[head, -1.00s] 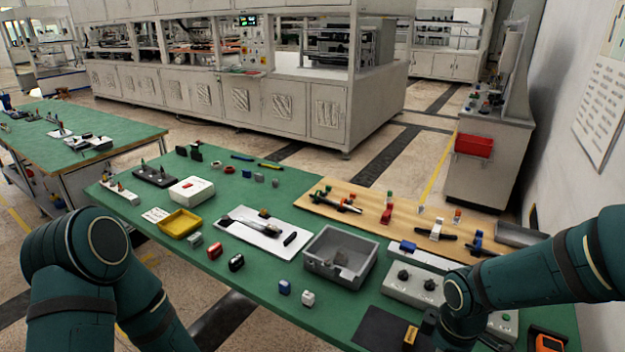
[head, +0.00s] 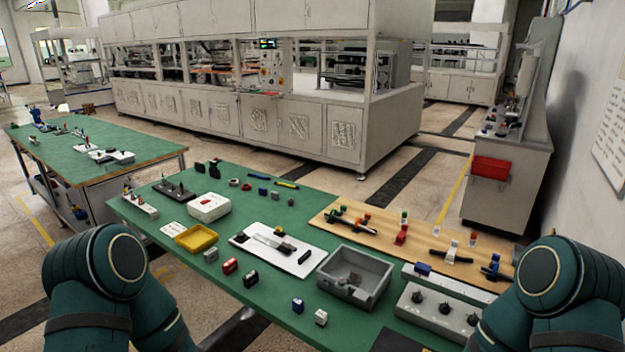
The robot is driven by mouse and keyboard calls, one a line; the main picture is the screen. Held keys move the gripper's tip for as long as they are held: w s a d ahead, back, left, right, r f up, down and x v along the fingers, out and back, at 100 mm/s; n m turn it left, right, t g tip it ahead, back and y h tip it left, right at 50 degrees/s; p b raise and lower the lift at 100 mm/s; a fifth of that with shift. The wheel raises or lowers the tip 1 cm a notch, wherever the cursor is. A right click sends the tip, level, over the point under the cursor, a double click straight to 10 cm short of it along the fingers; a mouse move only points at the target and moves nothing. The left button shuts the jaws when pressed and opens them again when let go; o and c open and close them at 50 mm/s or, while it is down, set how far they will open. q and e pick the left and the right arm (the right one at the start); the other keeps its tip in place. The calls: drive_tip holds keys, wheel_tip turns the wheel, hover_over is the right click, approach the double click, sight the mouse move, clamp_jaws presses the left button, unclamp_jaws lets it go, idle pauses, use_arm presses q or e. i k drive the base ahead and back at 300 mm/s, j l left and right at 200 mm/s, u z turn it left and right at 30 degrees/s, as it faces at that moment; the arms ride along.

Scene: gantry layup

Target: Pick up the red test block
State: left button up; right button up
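A small red block (head: 230,266), which looks like the red test block, sits on the green table (head: 275,310) near its front edge. A black block (head: 250,276) stands just to its right, and a grey-green block (head: 211,255) stands to its left. Only upper parts of my two arms show, at the lower left and lower right corners. Neither gripper is in view, and nothing is seen touching the red block.
A yellow tray (head: 197,238), a white board (head: 278,250) and a grey bin (head: 353,277) stand behind and beside the blocks. A grey knob box (head: 440,312) is near my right arm.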

sight(229, 266)
drive_tip(key=i+j+z, duration=0.1)
drive_tip(key=z, duration=0.65)
drive_tip(key=j+z, duration=0.3)
drive_tip(key=j, duration=0.15)
drive_tip(key=j+z, duration=0.25)
drive_tip(key=j, duration=0.25)
drive_tip(key=j+z, duration=0.2)
drive_tip(key=j, duration=0.75)
drive_tip(key=k, duration=0.05)
